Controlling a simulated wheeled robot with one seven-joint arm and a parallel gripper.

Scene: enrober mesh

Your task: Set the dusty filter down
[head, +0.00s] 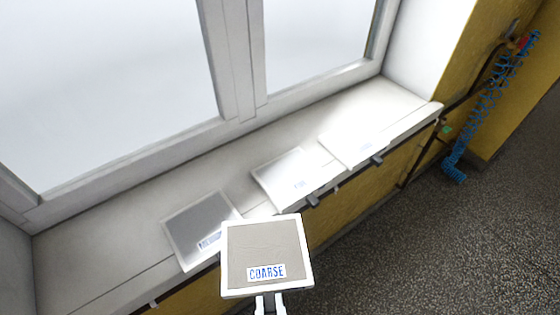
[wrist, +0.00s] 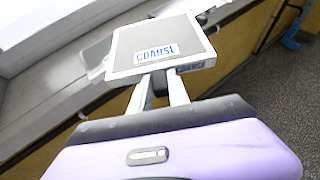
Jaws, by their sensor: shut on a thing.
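My gripper (head: 270,300) is shut on the near edge of a square filter (head: 264,245) with a white frame, a grey-brown face and a blue COARSE label. It holds the filter in front of the window sill in the head view. In the wrist view, the two fingers of my gripper (wrist: 163,88) reach the labelled edge of the same filter (wrist: 155,42). The held filter hides part of the sill edge. I cannot tell its height above the sill.
The pale window sill (head: 110,240) bears a grey labelled panel (head: 195,220), a lighter labelled panel (head: 285,172) and a whitish panel (head: 350,140). Dark clips sit along its front edge. A blue coiled hose (head: 480,115) hangs at right. The speckled floor (head: 450,240) is clear.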

